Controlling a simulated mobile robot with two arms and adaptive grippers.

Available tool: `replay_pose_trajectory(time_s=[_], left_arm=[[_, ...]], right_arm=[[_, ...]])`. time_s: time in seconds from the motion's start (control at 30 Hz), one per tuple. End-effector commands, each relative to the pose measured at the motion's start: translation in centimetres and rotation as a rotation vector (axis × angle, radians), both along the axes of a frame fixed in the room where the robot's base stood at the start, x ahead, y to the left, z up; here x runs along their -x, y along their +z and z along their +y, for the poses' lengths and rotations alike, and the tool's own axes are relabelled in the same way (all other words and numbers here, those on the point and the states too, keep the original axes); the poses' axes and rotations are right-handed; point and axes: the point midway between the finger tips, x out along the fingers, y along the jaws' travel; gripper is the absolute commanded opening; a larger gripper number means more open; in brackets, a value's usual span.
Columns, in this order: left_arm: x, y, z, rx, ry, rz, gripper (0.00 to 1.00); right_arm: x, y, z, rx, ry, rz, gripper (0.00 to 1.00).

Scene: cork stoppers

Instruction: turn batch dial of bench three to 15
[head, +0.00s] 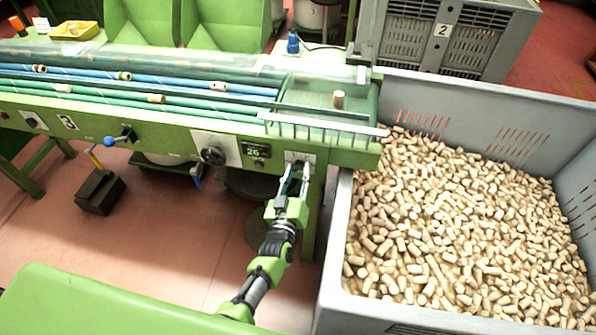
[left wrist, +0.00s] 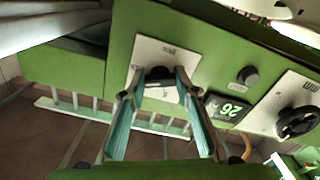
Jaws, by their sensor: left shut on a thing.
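Bench three (head: 240,125) is green and carries the number 3 on its front. At its right end is a pale plate (head: 309,157) with a small black dial, the batch dial (left wrist: 158,77). My left gripper (head: 298,172) reaches up to this plate. In the left wrist view its two teal fingers (left wrist: 160,82) are shut on the dial, one on each side. The dial's pointer cannot be made out. My right gripper is not in view.
A larger black handwheel (head: 213,156) sits left of the display, and a blue-knobbed lever (head: 110,141) farther left. A grey crate full of corks (head: 345,215) stands close at the right. A single cork (head: 338,99) stands on the bench top.

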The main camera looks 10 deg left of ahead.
Motion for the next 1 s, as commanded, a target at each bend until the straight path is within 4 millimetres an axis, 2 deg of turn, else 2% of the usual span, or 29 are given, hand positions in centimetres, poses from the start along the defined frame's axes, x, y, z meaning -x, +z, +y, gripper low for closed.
replay_pose_trajectory(time_s=[0.3,0.8,0.83,0.9,1.0], left_arm=[[0.1,-0.25,-0.04,-0.109,-0.002,0.005,0.07],[0.12,-0.31,-0.04,-0.127,-0.002,0.006,0.07],[0.12,-0.31,-0.04,-0.126,-0.002,0.007,0.31],[0.11,-0.3,-0.04,-0.126,-0.002,0.006,0.46],[0.08,-0.22,-0.01,-0.126,-0.002,0.005,0.46]], right_arm=[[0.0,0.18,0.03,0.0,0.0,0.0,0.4],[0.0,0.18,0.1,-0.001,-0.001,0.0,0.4],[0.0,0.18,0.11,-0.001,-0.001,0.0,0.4],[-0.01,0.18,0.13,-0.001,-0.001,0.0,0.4],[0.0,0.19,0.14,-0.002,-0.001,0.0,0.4]])
